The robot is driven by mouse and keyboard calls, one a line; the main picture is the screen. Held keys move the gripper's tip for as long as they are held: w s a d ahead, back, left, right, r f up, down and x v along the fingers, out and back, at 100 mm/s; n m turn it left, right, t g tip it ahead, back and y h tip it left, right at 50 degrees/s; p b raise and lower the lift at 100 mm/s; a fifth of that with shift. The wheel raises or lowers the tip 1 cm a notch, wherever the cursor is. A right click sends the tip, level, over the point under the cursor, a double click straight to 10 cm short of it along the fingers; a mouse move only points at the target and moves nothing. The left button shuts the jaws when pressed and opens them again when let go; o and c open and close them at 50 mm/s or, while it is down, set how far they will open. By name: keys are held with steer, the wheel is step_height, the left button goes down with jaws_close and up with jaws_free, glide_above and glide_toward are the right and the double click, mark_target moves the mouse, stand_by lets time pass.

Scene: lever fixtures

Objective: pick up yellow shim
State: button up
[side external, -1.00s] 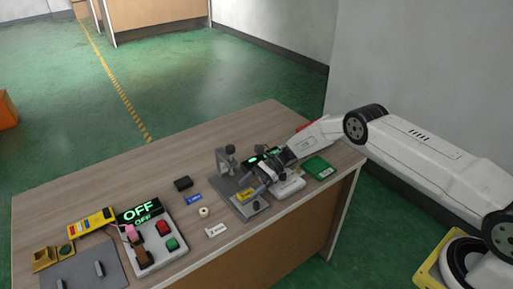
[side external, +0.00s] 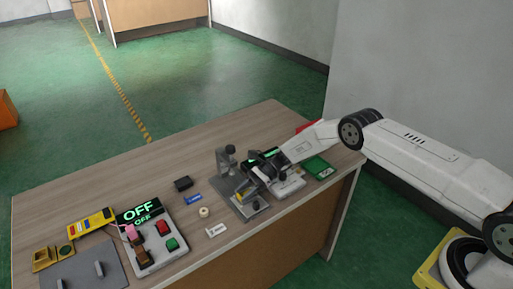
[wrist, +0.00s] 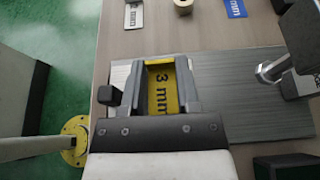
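The yellow shim (wrist: 163,90), marked "3 mm", lies over the grey metal plate of the clamp fixture (wrist: 240,100) in the wrist view. My gripper (wrist: 161,66) is low over it, with one finger on each long side of the shim. The fingers look spread around the shim; I cannot tell whether they touch its edges. In the side view my gripper (side external: 248,184) is down at the fixture and hides most of the shim, with only a little yellow (side external: 240,196) showing.
The fixture's upright clamp post (side external: 226,160) stands close to my gripper. A white tag (side external: 215,230), a tape roll (side external: 204,212), a blue tag (side external: 193,199) and a black block (side external: 183,184) lie to the left. A green box (side external: 318,168) is on the right. A lit OFF panel (side external: 139,212) stands further left.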

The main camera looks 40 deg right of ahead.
jaws_close()
steer(key=shift+r, duration=0.2)
steer(key=shift+r, duration=1.55)
steer(key=s+r, duration=0.4)
steer(key=r, duration=0.1)
steer(key=shift+s+d+r, duration=0.25)
steer(key=shift+s+d, duration=0.1)
steer(key=shift+d, duration=0.05)
steer(key=s+d+r, duration=0.1)
steer(key=s+r, duration=0.3)
steer(key=s, duration=0.5)
steer(key=shift+d, duration=0.25)
